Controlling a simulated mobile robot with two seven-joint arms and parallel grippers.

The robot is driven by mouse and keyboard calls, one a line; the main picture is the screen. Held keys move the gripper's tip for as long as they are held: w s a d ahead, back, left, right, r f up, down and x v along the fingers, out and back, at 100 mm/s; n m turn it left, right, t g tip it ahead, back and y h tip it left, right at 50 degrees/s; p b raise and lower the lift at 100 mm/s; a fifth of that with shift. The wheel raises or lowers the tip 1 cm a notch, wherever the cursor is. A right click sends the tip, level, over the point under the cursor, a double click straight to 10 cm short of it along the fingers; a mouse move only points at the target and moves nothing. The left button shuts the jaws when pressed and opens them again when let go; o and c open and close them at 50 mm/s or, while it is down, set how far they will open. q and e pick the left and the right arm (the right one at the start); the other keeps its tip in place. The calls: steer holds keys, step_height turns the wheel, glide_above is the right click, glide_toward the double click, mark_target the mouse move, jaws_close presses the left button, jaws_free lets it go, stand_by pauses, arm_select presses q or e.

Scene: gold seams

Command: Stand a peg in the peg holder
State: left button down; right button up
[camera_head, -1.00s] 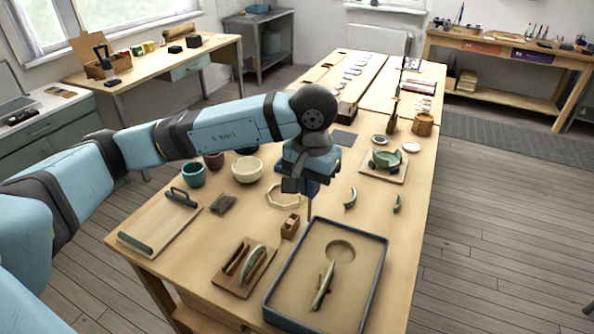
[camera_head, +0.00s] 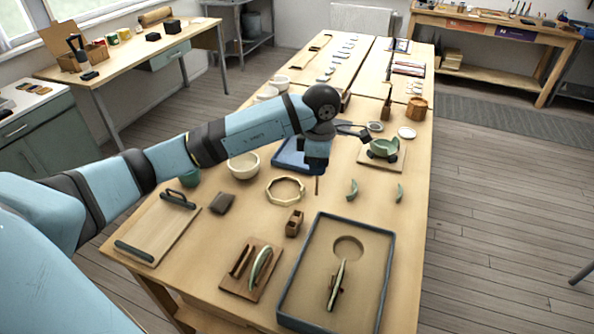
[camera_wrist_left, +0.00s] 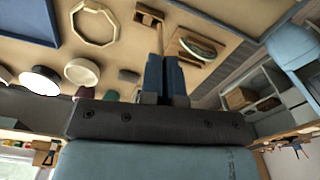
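The peg holder (camera_head: 294,223) is a small wooden block on the table, between the octagonal ring and the large tray; it also shows in the left wrist view (camera_wrist_left: 148,15). My left gripper (camera_head: 317,172) points down, above the table and behind the holder, a little to its right. It is shut on a thin brown peg (camera_head: 317,186), which hangs roughly upright below the fingers. In the left wrist view the peg (camera_wrist_left: 160,40) stands out between the blue fingertips (camera_wrist_left: 165,62). The peg's tip is apart from the holder. My right gripper is not in view.
An octagonal wooden ring (camera_head: 286,178) lies left of the peg. A blue-rimmed tray (camera_head: 384,275) with a green shard lies at front right. A wooden rack with shards (camera_head: 232,284), a handled board (camera_head: 140,236) and a cream bowl (camera_head: 243,166) stand nearby. Loose green shards (camera_head: 352,190) lie right.

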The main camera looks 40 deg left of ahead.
arm_select(q)
steer(key=w+a+f+n+b, duration=0.1)
steer(key=a+f+n+b, duration=0.1)
steer(key=a+f+n, duration=0.4)
step_height(320, 180, down, 6)
steer(key=n, duration=1)
steer(key=shift+a, duration=0.4)
steer(key=shift+w+f+b, duration=0.1)
steer(key=shift+f+b, duration=1.45)
steer(key=shift+f, duration=1.05)
stand_by(2.4)
steer(key=c, duration=1.8)
jaws_free()
steer(key=o, duration=1)
